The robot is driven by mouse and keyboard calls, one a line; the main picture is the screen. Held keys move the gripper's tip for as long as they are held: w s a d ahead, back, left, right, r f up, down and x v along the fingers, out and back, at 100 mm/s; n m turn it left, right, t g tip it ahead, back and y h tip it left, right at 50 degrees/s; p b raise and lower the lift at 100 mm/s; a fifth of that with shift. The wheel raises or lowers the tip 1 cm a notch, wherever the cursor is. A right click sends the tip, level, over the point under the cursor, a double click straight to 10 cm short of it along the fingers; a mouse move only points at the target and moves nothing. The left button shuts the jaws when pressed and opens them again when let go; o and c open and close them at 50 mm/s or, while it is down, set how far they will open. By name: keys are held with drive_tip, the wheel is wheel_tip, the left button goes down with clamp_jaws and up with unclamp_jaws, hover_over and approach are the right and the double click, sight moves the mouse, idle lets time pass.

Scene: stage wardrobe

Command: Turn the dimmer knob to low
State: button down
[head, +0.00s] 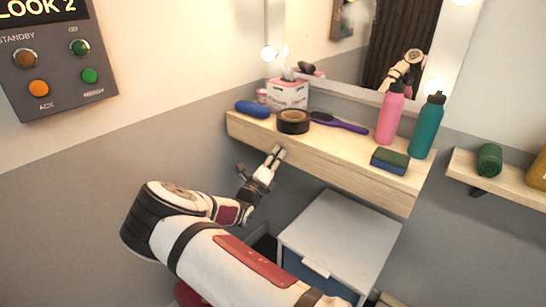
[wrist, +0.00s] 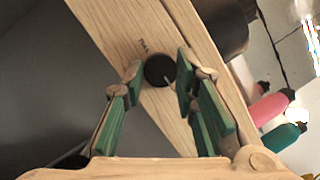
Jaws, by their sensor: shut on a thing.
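The dimmer knob (wrist: 158,68) is a round black knob on the front face of the wooden shelf (wrist: 188,22). A light pointer line shows on it, toward its lower right in the wrist view. Small dark marks are on the wood just above it; I cannot read them. My gripper (wrist: 160,72) is shut on the knob, with one green-padded finger on each side. In the head view my gripper (head: 276,153) reaches the shelf's front edge, and the knob cannot be made out there.
On the shelf stand a black tape roll (head: 293,121), purple hairbrush (head: 340,123), blue roll (head: 252,109), tissue box (head: 288,95), pink bottle (head: 390,113), teal bottle (head: 427,126) and sponge (head: 390,160). A white-topped cabinet (head: 340,235) is below. A control panel (head: 60,60) hangs at left.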

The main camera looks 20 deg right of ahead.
drive_tip(key=shift+w+a+r, duration=0.1)
drive_tip(key=shift+w+r, duration=0.05)
drive_tip(key=shift+r, duration=0.25)
drive_tip(key=c, duration=1.3)
unclamp_jaws()
drive_tip(key=shift+f, duration=0.2)
drive_tip(key=v, duration=1.2)
